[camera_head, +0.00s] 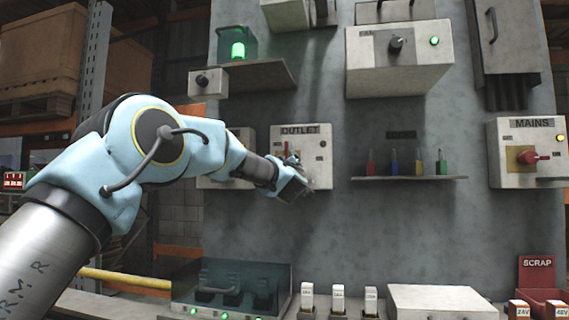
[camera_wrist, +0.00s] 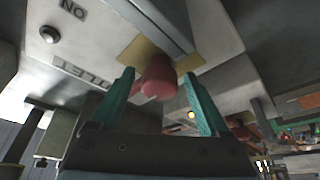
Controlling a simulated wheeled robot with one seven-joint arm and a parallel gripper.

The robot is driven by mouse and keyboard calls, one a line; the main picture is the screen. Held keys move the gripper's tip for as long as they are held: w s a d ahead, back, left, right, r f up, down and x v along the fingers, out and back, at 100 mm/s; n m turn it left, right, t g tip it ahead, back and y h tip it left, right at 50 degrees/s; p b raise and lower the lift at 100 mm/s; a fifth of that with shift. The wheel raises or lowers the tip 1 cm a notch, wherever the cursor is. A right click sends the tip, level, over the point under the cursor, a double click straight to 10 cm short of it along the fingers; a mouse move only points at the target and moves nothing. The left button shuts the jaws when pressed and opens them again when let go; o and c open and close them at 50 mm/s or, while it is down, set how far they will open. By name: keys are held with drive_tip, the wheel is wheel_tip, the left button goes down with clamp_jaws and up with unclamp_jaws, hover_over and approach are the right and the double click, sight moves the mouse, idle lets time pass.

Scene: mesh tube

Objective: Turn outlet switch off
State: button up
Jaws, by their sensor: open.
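The outlet box (camera_head: 318,145) is a pale panel labelled OUTLET on the grey wall. In the wrist view its face fills the upper part, with an ON label (camera_wrist: 73,9) at the upper left. A red switch part (camera_wrist: 160,78) sits on a yellow plate (camera_wrist: 138,50), and a grey bar (camera_wrist: 152,22) runs above it. My gripper (camera_head: 303,186) is in front of the lower part of the box. Its two teal fingers are open, one on each side of the red part in the wrist view. I cannot tell whether they touch it. In the head view my gripper partly hides the switch.
The mains box (camera_head: 505,170) with a red handle is at the right. A knob box (camera_head: 400,65) is above. A glass-sided case (camera_head: 230,285) stands below on the bench.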

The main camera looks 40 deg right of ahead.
drive_tip(key=b+v, duration=0.3)
drive_tip(key=v, duration=0.8)
drive_tip(key=shift+w, duration=0.1)
